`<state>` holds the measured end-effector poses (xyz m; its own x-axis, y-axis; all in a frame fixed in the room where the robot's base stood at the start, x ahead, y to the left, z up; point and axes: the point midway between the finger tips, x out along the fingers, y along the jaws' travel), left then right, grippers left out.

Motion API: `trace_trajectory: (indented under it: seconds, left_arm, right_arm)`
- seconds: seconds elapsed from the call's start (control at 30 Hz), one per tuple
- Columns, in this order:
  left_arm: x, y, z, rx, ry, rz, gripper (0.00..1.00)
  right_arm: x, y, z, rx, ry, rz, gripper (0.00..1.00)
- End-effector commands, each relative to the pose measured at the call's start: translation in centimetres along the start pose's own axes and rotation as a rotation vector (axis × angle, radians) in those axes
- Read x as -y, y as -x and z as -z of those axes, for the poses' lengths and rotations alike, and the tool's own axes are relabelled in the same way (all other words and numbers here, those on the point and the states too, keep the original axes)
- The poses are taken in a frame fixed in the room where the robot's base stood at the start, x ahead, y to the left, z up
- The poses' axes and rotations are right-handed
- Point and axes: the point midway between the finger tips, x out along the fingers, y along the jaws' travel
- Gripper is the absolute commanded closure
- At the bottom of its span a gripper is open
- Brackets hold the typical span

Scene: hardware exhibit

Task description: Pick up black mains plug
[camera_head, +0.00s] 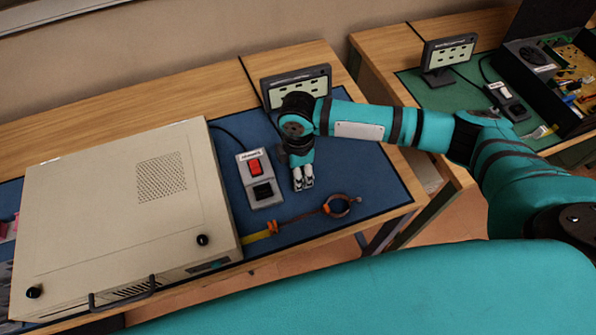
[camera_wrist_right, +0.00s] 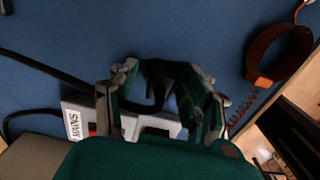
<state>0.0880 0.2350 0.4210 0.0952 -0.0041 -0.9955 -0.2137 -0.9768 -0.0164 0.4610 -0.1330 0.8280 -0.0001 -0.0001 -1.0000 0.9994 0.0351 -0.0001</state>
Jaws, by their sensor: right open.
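In the right wrist view, a dark, blurred shape that looks like the black mains plug (camera_wrist_right: 160,78) sits between the fingers of my right gripper (camera_wrist_right: 164,74). A black cable runs from its area to the left. The fingers are open, one on each side; I cannot tell whether they touch it. In the head view my right gripper (camera_head: 304,183) points down over the blue mat, just right of the switched socket box (camera_head: 256,180). The plug is hidden there behind my gripper and arm. My left gripper is in neither view.
A large beige case (camera_head: 120,215) stands left of the socket box. An orange wrist strap (camera_head: 338,206) with a coiled cord lies near the mat's front edge. A small display panel (camera_head: 318,80) stands behind my gripper. A second bench with a green mat (camera_head: 440,105) is at right.

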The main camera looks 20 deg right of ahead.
Motion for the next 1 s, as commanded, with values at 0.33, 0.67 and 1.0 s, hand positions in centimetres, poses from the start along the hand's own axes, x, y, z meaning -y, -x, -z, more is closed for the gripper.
trace_trajectory:
  seconds: [0.33,0.67,1.0]
  left_arm:
    - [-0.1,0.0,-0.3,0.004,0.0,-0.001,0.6]
    - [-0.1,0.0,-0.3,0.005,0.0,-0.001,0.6]
    - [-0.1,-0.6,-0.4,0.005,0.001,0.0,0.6]
  right_arm:
    - [0.0,0.1,0.0,0.0,0.0,0.0,0.87]
    - [0.0,0.1,0.0,0.0,0.0,-0.001,0.97]
    - [-0.1,2.8,0.0,-0.002,0.0,-0.003,0.97]
